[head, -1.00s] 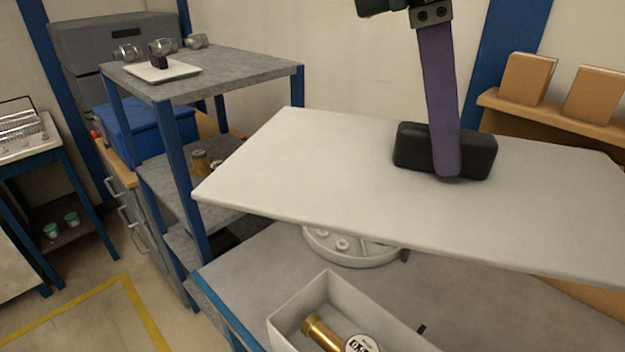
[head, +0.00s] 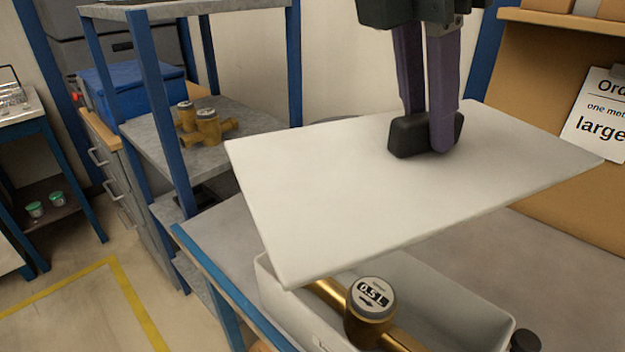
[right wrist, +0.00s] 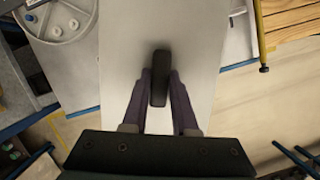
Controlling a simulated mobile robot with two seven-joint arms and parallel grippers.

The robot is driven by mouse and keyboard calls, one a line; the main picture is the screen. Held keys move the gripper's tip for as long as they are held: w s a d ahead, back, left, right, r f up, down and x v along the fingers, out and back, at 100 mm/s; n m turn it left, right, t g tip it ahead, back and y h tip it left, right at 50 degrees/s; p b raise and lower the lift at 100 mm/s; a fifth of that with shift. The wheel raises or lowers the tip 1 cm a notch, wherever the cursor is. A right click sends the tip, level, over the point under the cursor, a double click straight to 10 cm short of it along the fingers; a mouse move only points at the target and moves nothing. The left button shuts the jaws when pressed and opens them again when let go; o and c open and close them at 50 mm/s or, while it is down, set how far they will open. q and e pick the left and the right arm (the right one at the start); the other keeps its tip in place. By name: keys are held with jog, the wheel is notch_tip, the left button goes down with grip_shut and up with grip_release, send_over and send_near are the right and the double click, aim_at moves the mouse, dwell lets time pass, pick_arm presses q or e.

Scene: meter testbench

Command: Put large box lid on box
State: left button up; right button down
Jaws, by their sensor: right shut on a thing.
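The large white lid (head: 330,190) has a black handle (head: 408,138). My right gripper (head: 432,140) is shut on that handle and holds the lid above the box, tilted and turned relative to it. The white box (head: 480,318) stands open on the grey bench, with a brass meter marked 0.5 L (head: 370,298) inside. The lid hides the back left part of the box. In the right wrist view, the fingers (right wrist: 159,92) sit on both sides of the handle, and the lid (right wrist: 120,40) hides what lies below it. My left gripper is not in view.
A grey shelf rack (head: 165,140) with brass fittings (head: 205,125) stands at the left. A paper sign (head: 600,115) is on the brown board at the right. A round tray (right wrist: 60,22) shows in the right wrist view.

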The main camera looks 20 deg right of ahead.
notch_tip(320, 180, down, 19)
jog(key=b, duration=0.2)
jog(key=shift+s+r+b, duration=0.1)
jog(key=shift+b, duration=0.3)
jog(key=shift+f, duration=0.4)
jog(key=shift+f, duration=0.1)
